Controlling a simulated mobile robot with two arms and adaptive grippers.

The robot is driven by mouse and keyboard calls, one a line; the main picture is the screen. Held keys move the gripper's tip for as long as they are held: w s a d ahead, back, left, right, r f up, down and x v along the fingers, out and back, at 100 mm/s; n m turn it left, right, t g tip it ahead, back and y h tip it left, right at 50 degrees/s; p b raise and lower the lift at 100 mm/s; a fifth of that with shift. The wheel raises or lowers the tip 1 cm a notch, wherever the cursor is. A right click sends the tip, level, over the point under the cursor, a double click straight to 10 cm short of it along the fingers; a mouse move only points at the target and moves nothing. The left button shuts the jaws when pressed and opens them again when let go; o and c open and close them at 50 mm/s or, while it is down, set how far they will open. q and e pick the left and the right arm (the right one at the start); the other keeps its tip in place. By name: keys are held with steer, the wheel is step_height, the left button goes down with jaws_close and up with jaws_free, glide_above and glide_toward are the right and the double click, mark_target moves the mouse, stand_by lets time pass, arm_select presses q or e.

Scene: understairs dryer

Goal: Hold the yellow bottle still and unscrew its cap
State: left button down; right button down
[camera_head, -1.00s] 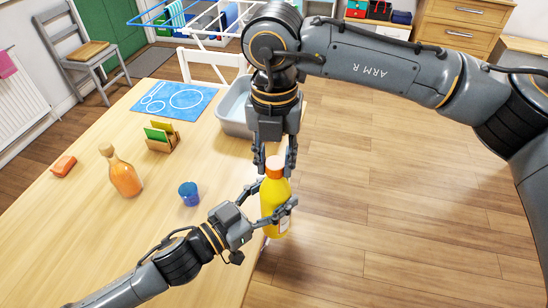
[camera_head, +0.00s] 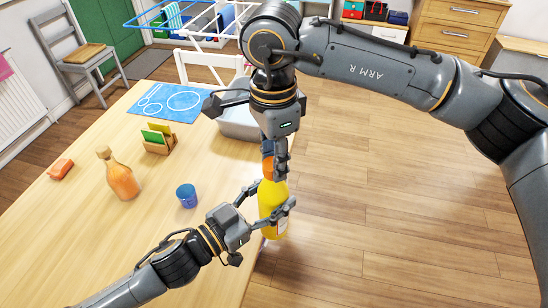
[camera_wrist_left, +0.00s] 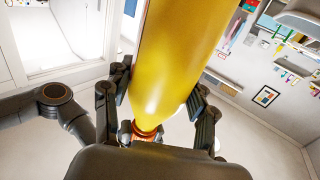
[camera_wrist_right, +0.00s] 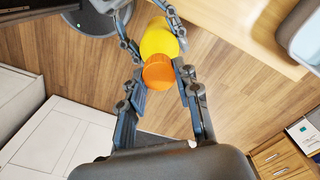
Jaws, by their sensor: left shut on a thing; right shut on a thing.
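The yellow bottle (camera_head: 267,198) stands upright by the table's right edge in the head view. My left gripper (camera_head: 265,205) is shut around its body from the left. The bottle also fills the middle of the left wrist view (camera_wrist_left: 180,60). My right gripper (camera_head: 272,165) comes from above and is shut on the orange cap (camera_head: 267,168), which its fingers partly cover. In the right wrist view the orange cap (camera_wrist_right: 158,72) sits between the fingers, with the yellow bottle (camera_wrist_right: 160,40) behind it. The cap appears to be on the bottle's neck.
On the wooden table (camera_head: 90,240) are a blue cup (camera_head: 187,196), an orange bottle with a cork (camera_head: 121,177), a card holder (camera_head: 159,140), a sponge (camera_head: 60,168), a blue mat (camera_head: 170,102) and a grey basin (camera_head: 235,122). Open floor lies to the right.

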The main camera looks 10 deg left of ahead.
steer(key=n, duration=0.6)
steer(key=shift+w+a, duration=0.1)
steer(key=shift+w, duration=0.05)
steer(key=n, duration=0.4)
steer(key=shift+r, duration=0.1)
steer(key=n, duration=0.4)
steer(key=shift+a+n, duration=0.1)
steer(key=shift+n, duration=0.2)
steer(key=n, duration=0.4)
steer(key=shift+r, duration=0.15)
steer(key=shift+r, duration=0.95)
